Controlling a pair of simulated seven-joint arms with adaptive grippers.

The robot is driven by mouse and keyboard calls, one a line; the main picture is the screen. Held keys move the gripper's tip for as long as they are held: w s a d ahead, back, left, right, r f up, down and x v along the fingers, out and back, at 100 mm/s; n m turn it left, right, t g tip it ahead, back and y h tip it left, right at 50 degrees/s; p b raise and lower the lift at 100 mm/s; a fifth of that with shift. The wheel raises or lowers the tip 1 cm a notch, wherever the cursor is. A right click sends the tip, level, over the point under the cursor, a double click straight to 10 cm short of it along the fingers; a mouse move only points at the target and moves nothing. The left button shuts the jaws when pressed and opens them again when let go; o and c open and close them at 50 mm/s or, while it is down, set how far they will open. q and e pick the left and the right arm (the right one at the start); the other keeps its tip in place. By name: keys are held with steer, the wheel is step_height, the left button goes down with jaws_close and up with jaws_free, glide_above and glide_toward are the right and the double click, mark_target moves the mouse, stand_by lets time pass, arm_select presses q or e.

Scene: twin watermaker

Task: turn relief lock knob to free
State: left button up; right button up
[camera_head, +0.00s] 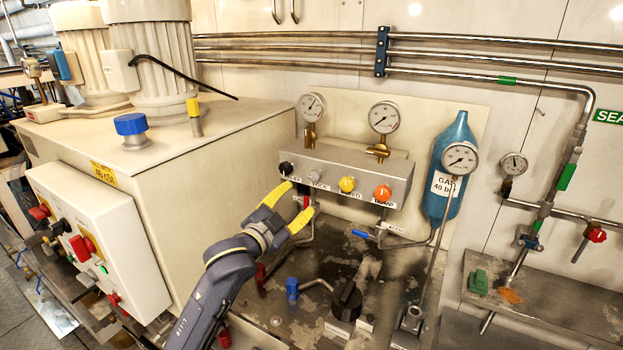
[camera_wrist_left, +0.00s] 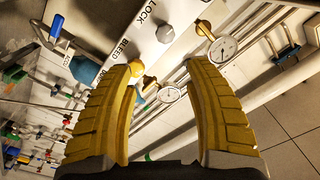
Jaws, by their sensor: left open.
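The grey lock knob (camera_head: 316,176) is second from the left on the front of the grey valve block (camera_head: 345,165), above a printed label that reads LOCK. In the left wrist view the grey knob (camera_wrist_left: 165,33) shows just beyond the gap between the fingertips, beside the word LOCK. My left gripper (camera_head: 297,203) has yellow fingers, open and empty, just below and left of the grey knob. I see no contact with it. The pointing direction of the knob is too small to tell. My right gripper is in neither view.
On the same block are a black knob (camera_head: 286,168), a yellow knob (camera_head: 347,184) and an orange knob (camera_head: 383,193). Pressure gauges (camera_head: 384,117) stand above. A blue gas bottle (camera_head: 453,150) is at the right. Pipes and handles crowd the dark surface below the block.

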mark_target(313, 177)
arm_select(q)
steer(key=w+d+n, duration=0.1)
steer(key=w+n, duration=0.2)
steer(key=w, duration=0.1)
steer(key=w+d+n, duration=0.2)
steer(key=w+n, duration=0.1)
steer(key=w, duration=0.2)
steer(key=w+d+n, duration=0.2)
steer(key=w+n, duration=0.2)
steer(key=shift+w+r, duration=0.15)
steer(key=shift+r, duration=0.1)
stand_by(0.4)
steer(key=shift+o, duration=0.2)
jaws_close()
stand_by(0.4)
